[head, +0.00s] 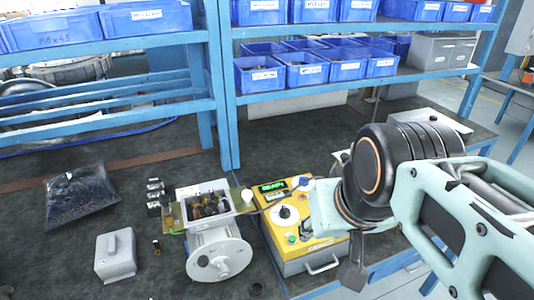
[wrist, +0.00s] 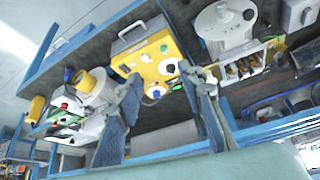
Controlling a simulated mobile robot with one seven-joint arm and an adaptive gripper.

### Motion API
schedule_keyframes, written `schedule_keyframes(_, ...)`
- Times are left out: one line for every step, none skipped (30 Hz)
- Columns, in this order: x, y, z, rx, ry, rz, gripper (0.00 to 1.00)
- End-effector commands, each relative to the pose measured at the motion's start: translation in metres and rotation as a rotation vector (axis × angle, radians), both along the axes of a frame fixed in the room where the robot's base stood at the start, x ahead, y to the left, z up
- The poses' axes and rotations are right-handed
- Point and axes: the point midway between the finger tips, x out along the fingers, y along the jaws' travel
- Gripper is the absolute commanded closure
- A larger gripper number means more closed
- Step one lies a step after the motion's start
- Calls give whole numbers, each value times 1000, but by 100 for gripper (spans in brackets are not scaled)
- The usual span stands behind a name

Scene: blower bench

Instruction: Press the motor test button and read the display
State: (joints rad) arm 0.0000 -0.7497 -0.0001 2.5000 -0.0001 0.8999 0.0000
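A yellow test box (head: 312,250) stands on the bench in the head view, with a carrying handle on its front. Its small display (head: 273,186) is lit green, but the characters are too small to read. A black knob (head: 287,213) on a white disc and a green button (head: 291,238) sit on its top. My gripper (head: 352,275) hangs at the box's right side, partly hidden by my arm. In the wrist view the box (wrist: 135,58) lies beyond my two spread fingers (wrist: 160,84). They are open and empty; no contact with a button shows.
A grey blower motor (head: 220,258) with an open wiring box stands just left of the yellow box. A grey cover (head: 115,255) and a dark bag (head: 80,195) lie further left. Blue shelving with bins (head: 308,70) rises behind.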

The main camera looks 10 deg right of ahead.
Motion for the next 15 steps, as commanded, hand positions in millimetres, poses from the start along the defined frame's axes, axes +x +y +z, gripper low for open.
schedule_keyframes(0,0,0,0,0,0,73)
schedule_keyframes(0,0,0,0,0,0,76)
schedule_keyframes(0,0,0,0,0,0,80)
schedule_keyframes(0,0,0,0,0,0,84)
schedule_keyframes(0,0,0,0,0,0,87)
schedule_keyframes(0,0,0,0,0,0,91)
schedule_keyframes(0,0,0,0,0,0,95)
schedule_keyframes(0,0,0,0,0,0,98)
schedule_keyframes(0,0,0,0,0,0,100)
schedule_keyframes(0,0,0,0,0,0,100)
schedule_keyframes(0,0,0,0,0,0,100)
schedule_keyframes(0,0,0,0,0,0,100)
schedule_keyframes(0,0,0,0,0,0,100)
schedule_keyframes(0,0,0,0,0,0,100)
schedule_keyframes(0,0,0,0,0,0,100)
